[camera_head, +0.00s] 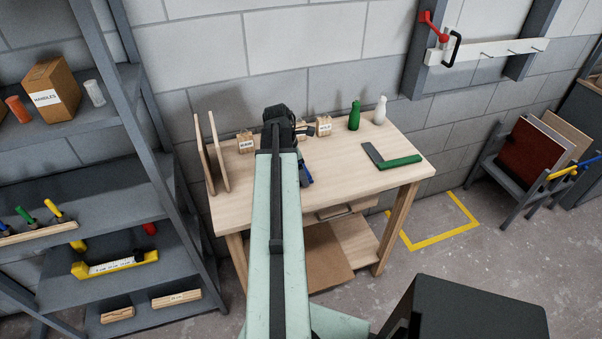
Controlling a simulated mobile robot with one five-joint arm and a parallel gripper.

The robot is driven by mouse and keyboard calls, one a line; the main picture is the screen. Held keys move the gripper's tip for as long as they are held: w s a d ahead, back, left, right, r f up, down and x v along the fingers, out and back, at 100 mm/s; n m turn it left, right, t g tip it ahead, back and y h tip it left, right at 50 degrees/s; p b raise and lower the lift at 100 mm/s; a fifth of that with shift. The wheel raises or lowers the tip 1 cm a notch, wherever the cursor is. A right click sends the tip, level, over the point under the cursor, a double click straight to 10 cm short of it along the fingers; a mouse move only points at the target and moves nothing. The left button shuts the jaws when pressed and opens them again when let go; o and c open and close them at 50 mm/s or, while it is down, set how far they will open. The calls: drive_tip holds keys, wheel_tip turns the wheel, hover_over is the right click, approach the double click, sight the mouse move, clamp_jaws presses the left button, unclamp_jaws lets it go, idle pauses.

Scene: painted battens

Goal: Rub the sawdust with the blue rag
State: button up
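My arm reaches up the middle of the view over the wooden workbench (345,165). My gripper (302,131) is at its far end, dark and small, partly hidden by the arm; I cannot tell whether it is open or shut. A small blue thing (306,174) shows on the bench just right of the arm, partly covered by it. I cannot tell whether it is the rag. I can make out no sawdust; the arm hides part of the bench top.
Small labelled boxes (324,126), a green bottle (354,115), a white bottle (380,110) and a green-handled square (397,160) stand or lie on the bench. Upright boards (219,152) are at its left end. Grey shelving (110,200) stands left.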

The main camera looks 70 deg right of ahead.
sight(319, 170)
drive_tip(key=shift+w+d, duration=0.3)
drive_tip(key=shift+d, duration=0.05)
drive_tip(key=shift+s+d, duration=1.15)
drive_tip(key=shift+s, duration=0.3)
drive_tip(key=shift+s+d, duration=1.1)
drive_tip(key=shift+s, duration=0.3)
drive_tip(key=shift+s+d, duration=0.1)
drive_tip(key=shift+s+d, duration=1.15)
drive_tip(key=shift+s, duration=0.2)
drive_tip(key=shift+s+d, duration=1.1)
drive_tip(key=shift+s, duration=0.25)
drive_tip(key=shift+w+a+f, duration=0.15)
drive_tip(key=shift+w+a, duration=1.05)
drive_tip(key=shift+w, duration=0.15)
drive_tip(key=shift+w+a, duration=0.6)
drive_tip(key=shift+w, duration=0.2)
drive_tip(key=shift+w+a, duration=0.55)
drive_tip(key=shift+w, duration=0.2)
drive_tip(key=shift+a, duration=0.1)
